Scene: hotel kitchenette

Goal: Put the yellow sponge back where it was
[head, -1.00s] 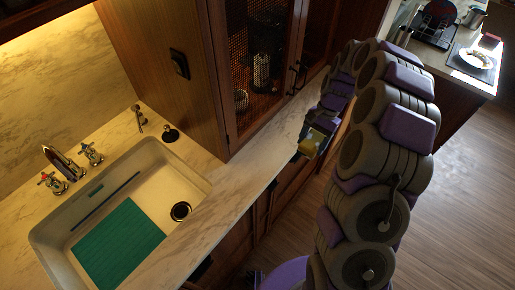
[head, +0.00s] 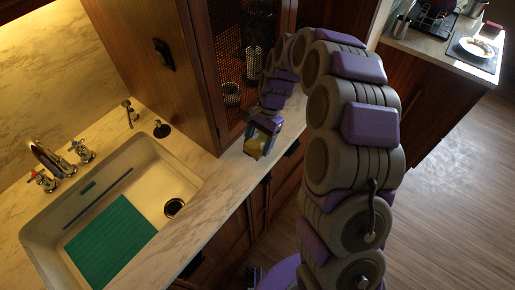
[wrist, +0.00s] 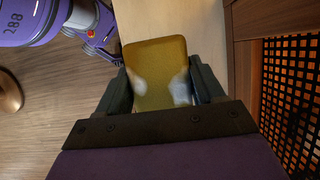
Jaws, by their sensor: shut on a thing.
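The yellow sponge (head: 256,144) is held in my gripper (head: 262,134), over or close to the front part of the marble counter, right of the sink. In the wrist view the sponge (wrist: 157,75) sits between the two dark fingers of my gripper (wrist: 162,88), with pale patches on its sides near the fingers. I cannot tell whether the sponge touches the counter. The white sink (head: 60,205) holds a teal mat (head: 110,243) and a dark drain (head: 174,208).
A wooden cabinet with mesh doors (head: 240,60) stands on the counter behind my gripper. It also shows at the right of the wrist view (wrist: 295,90). A faucet (head: 50,160) is behind the sink. Another counter (head: 425,45) with a plate is at the upper right. Wood floor (head: 450,200) is open at right.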

